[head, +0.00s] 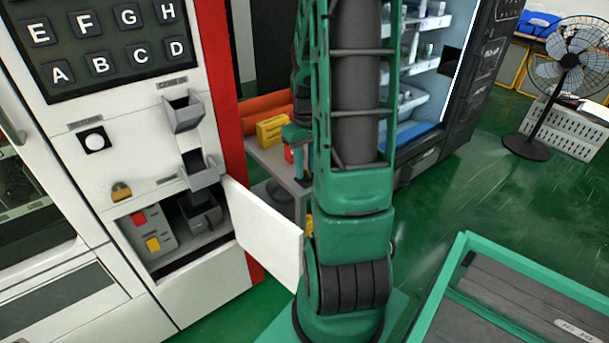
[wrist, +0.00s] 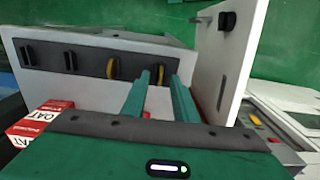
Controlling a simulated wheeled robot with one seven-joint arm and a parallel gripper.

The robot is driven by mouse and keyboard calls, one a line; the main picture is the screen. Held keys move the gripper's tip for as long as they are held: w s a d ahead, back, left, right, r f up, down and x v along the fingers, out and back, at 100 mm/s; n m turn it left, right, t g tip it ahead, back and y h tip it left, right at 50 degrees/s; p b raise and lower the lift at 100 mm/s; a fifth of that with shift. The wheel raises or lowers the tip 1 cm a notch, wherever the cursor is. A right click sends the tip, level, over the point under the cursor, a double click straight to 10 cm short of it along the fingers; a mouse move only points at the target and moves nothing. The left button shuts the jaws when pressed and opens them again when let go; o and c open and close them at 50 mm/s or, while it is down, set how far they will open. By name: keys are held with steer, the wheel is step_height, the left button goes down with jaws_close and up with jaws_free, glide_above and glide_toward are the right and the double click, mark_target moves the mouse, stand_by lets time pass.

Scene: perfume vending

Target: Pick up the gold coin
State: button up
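In the wrist view, a gold coin (wrist: 160,74) stands on edge in a slot of a dark strip (wrist: 90,62). A second gold coin (wrist: 111,68) stands in the slot to its left. My gripper (wrist: 160,77) is open, with one green finger on each side of the right-hand coin. The fingers appear apart from each other, and I cannot tell whether either touches the coin. In the head view my arm hides most of that area, and no coin can be made out there.
Two dark pieces sit in the strip's left slots. A white upright panel (wrist: 228,55) stands close on the right, and a red-and-white box (wrist: 38,122) at lower left. In the head view, the vending machine's white door (head: 262,232) hangs open beside a small table (head: 270,158).

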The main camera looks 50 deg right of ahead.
jaws_close()
steer(key=shift+r, duration=0.2)
